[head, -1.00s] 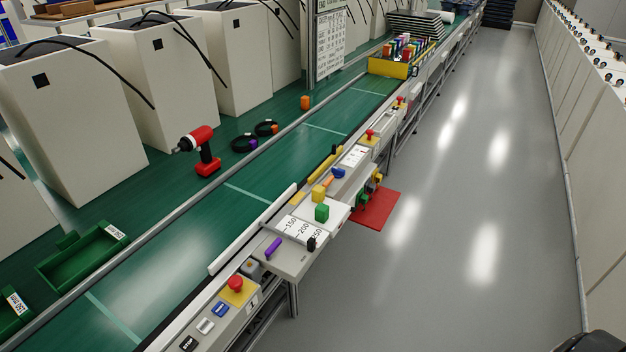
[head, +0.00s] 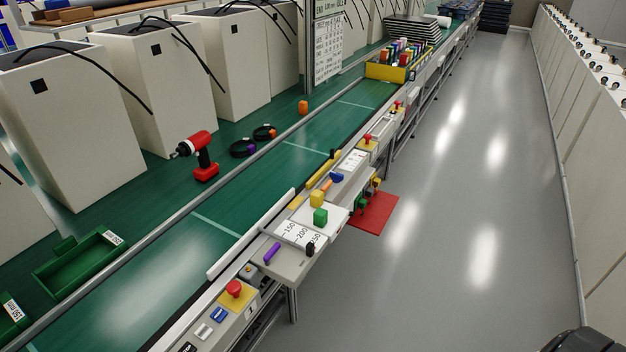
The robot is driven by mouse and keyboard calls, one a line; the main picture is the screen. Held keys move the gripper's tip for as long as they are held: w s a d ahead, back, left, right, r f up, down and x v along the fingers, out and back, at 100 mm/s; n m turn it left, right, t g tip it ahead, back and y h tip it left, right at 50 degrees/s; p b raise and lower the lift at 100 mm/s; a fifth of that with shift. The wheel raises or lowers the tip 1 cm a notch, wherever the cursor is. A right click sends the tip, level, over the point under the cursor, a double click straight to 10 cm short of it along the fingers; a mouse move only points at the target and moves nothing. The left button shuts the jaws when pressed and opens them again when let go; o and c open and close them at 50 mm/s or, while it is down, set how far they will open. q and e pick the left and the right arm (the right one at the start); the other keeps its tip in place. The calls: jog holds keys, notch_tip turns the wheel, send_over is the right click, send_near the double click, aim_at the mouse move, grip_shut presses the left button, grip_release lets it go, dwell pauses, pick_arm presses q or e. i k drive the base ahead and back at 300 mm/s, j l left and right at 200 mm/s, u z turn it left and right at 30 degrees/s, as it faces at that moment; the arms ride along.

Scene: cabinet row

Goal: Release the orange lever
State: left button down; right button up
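A small orange bar (head: 325,186), which looks like the orange lever, sits on the fixture beside the conveyor. It lies between a blue knob (head: 337,177) and a yellow cube (head: 317,198). It is small here, so I cannot tell its exact position or whether it is engaged. A flatter orange-yellow piece (head: 296,202) lies just left of the yellow cube. A green cube (head: 320,216) and a purple handle (head: 271,253) are nearer on the same fixture. Neither of my grippers is in view.
The green conveyor (head: 235,210) runs diagonally along the fixture. A red button (head: 234,288) is on the near panel. A red drill (head: 200,155) and green tray (head: 80,262) lie beyond the belt. The grey floor (head: 460,230) on the right is clear.

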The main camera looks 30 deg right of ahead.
aim_at(326, 186)
jog(key=l+u, duration=0.15)
jog(key=u, duration=0.25)
jog(key=i+l+u, duration=0.1)
jog(key=u, duration=0.35)
jog(key=l+u, duration=0.55)
jog(key=l, duration=0.3)
jog(key=k+l+u, duration=0.15)
jog(key=l, duration=0.25)
jog(key=l+u, duration=0.15)
jog(key=l, duration=0.3)
jog(key=k+l+u, duration=0.15)
jog(key=l, duration=0.25)
jog(key=k+l+u, duration=0.2)
jog(key=l, duration=0.2)
jog(key=k+l+u, duration=0.15)
jog(key=l, duration=0.2)
jog(key=k+l, duration=0.15)
jog(key=l, duration=0.2)
jog(key=k+l, duration=0.15)
jog(key=l, duration=0.25)
jog(key=k+l, duration=0.15)
jog(key=l, duration=0.2)
jog(key=k+l, duration=0.15)
jog(key=l, duration=0.25)
jog(key=k+l, duration=0.2)
jog(key=l, duration=0.15)
